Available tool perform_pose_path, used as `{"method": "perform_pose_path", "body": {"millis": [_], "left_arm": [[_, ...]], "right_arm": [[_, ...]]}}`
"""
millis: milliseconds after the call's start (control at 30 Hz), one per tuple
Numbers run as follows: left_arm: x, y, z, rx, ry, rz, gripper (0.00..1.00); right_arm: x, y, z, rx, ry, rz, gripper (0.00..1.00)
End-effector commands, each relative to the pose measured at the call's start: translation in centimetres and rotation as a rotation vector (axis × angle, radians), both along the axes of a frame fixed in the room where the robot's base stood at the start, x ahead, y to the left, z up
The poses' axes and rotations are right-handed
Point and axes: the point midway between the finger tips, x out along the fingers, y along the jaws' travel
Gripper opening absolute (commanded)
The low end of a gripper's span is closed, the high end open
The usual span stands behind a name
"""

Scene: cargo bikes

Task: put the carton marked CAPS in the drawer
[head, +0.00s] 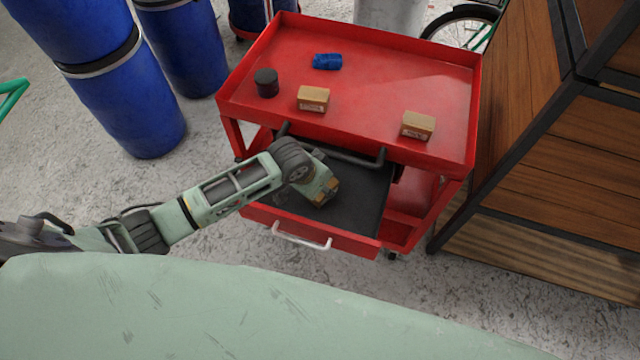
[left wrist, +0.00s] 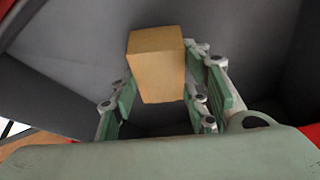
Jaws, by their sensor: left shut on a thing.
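My left gripper (head: 324,192) reaches in from the left over the open drawer (head: 362,212) of the red cart, low by its dark interior. In the left wrist view my left gripper (left wrist: 163,92) is shut on a plain tan carton (left wrist: 157,65), with green fingers on both sides of it. Dark grey drawer surfaces surround the carton there. No lettering shows on its visible faces, so I cannot read its mark. I cannot tell whether it touches the drawer floor. In the head view the gripper mostly hides it. My right gripper is out of view.
The red cart top (head: 380,90) holds two tan cartons (head: 313,98) (head: 418,125), a black round container (head: 266,82) and a blue item (head: 327,61). A black handle bar (head: 345,158) stands above the drawer. A wooden box (head: 560,150) is at right, blue barrels (head: 125,100) at left.

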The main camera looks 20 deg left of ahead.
Motion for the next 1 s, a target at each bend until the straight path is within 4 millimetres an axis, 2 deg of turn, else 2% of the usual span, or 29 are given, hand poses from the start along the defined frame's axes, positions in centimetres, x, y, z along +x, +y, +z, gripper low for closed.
{"method": "perform_pose_path", "body": {"millis": [67, 100, 300, 600, 733, 867, 1000], "left_arm": [[0.0, 0.0, -0.3, 0.0, 0.0, 0.0, 0.11], [0.0, 0.0, -0.4, 0.0, 0.001, 0.0, 0.43], [0.0, 0.0, -0.3, 0.0, 0.001, 0.0, 0.61], [0.0, 0.0, -0.2, 0.0, 0.001, 0.0, 0.61], [-0.2, 0.1, 0.5, 0.0, -0.001, 0.0, 0.61], [-0.8, 0.4, 2.3, 0.0, -0.002, -0.002, 0.61], [-1.8, 0.8, 5.0, 0.0, -0.003, -0.001, 0.61]], "right_arm": [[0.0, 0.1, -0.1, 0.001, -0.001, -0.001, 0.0], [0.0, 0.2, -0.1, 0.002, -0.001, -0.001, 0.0], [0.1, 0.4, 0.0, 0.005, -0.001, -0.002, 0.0], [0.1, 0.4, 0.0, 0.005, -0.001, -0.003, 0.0], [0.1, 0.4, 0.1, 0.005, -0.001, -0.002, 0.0], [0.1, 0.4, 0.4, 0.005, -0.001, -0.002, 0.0], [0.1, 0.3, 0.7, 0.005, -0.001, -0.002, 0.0]]}}
